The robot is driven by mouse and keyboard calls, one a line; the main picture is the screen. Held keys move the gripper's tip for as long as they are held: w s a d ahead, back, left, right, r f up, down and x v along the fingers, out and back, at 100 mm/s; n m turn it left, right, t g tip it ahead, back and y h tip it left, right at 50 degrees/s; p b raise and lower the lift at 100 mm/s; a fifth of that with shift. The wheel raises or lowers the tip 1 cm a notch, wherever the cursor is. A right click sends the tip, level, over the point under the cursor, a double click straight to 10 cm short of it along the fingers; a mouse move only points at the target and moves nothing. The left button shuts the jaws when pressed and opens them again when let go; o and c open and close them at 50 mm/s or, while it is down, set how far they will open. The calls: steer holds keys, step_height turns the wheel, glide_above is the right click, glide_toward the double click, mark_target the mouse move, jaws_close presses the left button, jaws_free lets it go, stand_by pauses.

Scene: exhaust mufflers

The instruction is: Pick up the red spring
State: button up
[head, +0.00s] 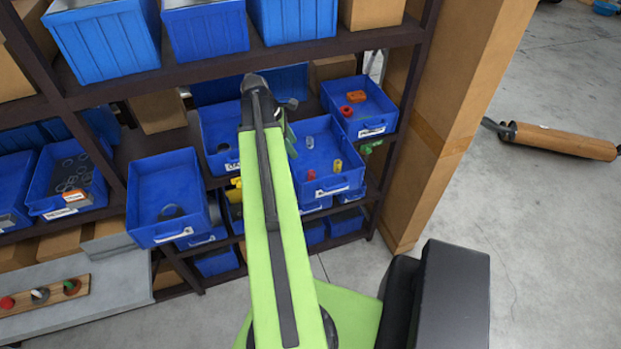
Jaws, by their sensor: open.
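A small red piece, which looks like the red spring (311,175), stands in a blue bin (331,188) on the middle shelf, near the bin's front left. A yellow piece (338,165) stands to its right and a pale grey one (309,142) behind it. My green arm reaches up from the bottom of the picture to the shelf. My gripper (291,149) is mostly hidden behind the arm; only a dark bit shows at the bin's left side, up and left of the red piece. It is open, and I see nothing held.
Another blue bin (376,117) with orange and red parts sits behind right. More blue bins stand to the left, one with rings (72,180). A brown post (440,130) rises on the right. A muffler (560,142) lies on the open grey floor.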

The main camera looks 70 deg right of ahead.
mark_target(310, 173)
steer(key=b+x, duration=1.1)
steer(key=x, duration=0.1)
steer(key=shift+f, duration=0.2)
steer(key=shift+s+d+f+b, duration=0.1)
steer(key=shift+f+b, duration=0.05)
steer(key=shift+b, duration=0.25)
steer(key=b+x, duration=0.4)
steer(key=x, duration=0.1)
steer(key=shift+b, duration=0.4)
steer(key=shift+c, duration=0.2)
jaws_close()
